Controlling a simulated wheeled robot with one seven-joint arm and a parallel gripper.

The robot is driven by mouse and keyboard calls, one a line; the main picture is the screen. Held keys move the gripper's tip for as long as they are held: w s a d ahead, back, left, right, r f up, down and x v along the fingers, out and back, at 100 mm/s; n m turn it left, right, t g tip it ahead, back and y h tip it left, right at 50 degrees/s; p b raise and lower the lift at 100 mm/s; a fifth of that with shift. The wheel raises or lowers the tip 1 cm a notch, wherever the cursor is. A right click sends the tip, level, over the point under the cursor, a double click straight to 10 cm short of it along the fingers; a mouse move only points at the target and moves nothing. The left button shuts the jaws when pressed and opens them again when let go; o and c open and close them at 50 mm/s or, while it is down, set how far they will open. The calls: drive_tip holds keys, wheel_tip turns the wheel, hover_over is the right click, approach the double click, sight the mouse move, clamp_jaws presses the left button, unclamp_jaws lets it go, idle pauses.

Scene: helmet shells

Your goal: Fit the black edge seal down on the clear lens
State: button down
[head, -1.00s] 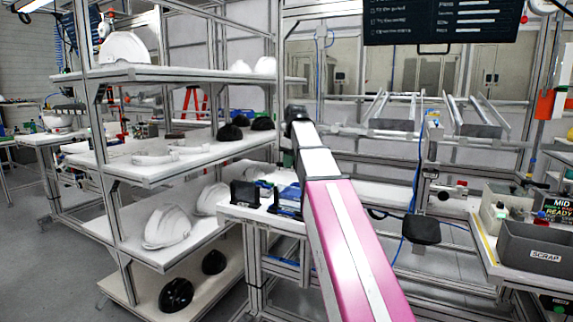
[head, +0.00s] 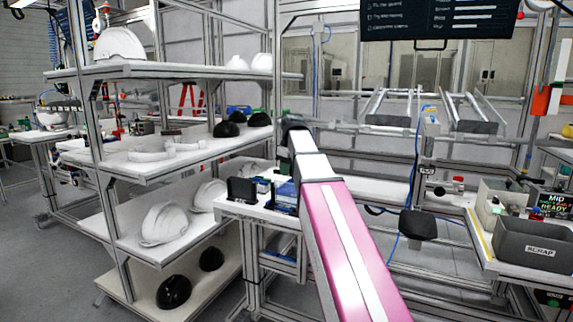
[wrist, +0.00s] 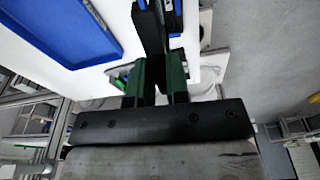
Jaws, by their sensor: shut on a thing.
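In the wrist view, my gripper (wrist: 160,75) has green-sided fingers closed on a narrow dark strip (wrist: 151,30), which looks like the black edge seal. The strip runs from between the fingertips toward the top edge of the picture, over or beside a white surface. I cannot make out the clear lens in either view. In the head view, my arm hides the gripper and the strip.
A blue tray (wrist: 75,28) lies on the white surface, left of the fingers. In the head view, a white bench (head: 232,209) carries a black block (head: 243,190) and blue fixtures. Shelves with helmet shells (head: 163,223) stand left. A grey scrap bin (head: 535,246) stands right.

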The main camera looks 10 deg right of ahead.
drive_tip(key=shift+f, duration=0.65)
drive_tip(key=shift+f, duration=1.2)
idle(1.0)
drive_tip(key=c, duration=1)
unclamp_jaws()
drive_tip(key=shift+c, duration=0.2)
drive_tip(key=r, duration=0.6)
drive_tip(key=s+d+r, duration=0.1)
drive_tip(key=r, duration=0.3)
drive_tip(key=shift+d+r, duration=0.1)
drive_tip(key=shift+r, duration=0.2)
